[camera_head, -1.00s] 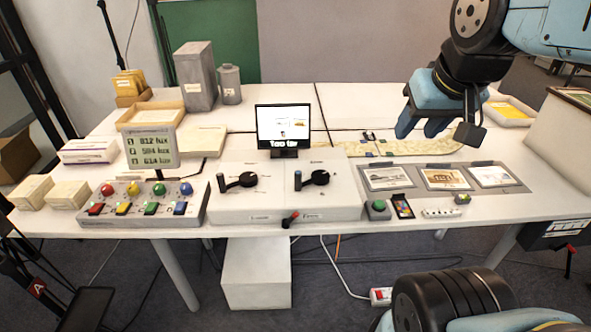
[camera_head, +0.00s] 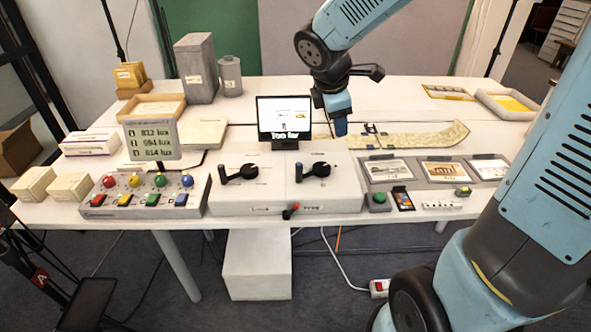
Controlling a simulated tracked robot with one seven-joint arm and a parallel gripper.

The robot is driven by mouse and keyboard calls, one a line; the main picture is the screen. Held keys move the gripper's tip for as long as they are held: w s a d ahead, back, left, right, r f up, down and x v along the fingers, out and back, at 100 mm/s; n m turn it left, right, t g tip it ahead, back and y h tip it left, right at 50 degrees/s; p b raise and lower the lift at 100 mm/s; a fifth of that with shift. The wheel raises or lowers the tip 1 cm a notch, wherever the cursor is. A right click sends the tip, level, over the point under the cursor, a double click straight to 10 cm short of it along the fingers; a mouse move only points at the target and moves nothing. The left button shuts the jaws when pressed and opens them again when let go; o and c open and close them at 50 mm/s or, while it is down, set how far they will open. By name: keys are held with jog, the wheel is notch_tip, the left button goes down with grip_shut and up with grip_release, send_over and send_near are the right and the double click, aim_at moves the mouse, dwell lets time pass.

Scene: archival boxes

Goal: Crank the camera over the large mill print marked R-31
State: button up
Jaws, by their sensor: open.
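A white control box (camera_head: 340,200) at the table's front carries two black cranks, a left crank (camera_head: 240,173) and a right crank (camera_head: 315,172), both with arms turned to the left. A small monitor (camera_head: 284,119) behind it shows a mostly white picture with a caption that seems to read "Too far". Three framed prints lie on a grey board to the right: a left print (camera_head: 385,171), a middle print (camera_head: 444,170) and a right print (camera_head: 492,168). I cannot read R-31 on any. My gripper (camera_head: 341,128) is open and empty, pointing down right of the monitor, apart from both cranks.
A lamp panel (camera_head: 145,195) with a lux display (camera_head: 150,143) is at left. A patterned strip (camera_head: 415,138) lies behind the prints.

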aim_at(298, 165)
jog(key=w+a+f+n, duration=0.5)
jog(key=a+f+n, duration=0.5)
jog(key=x, duration=1.3)
jog(key=shift+a+f, duration=0.3)
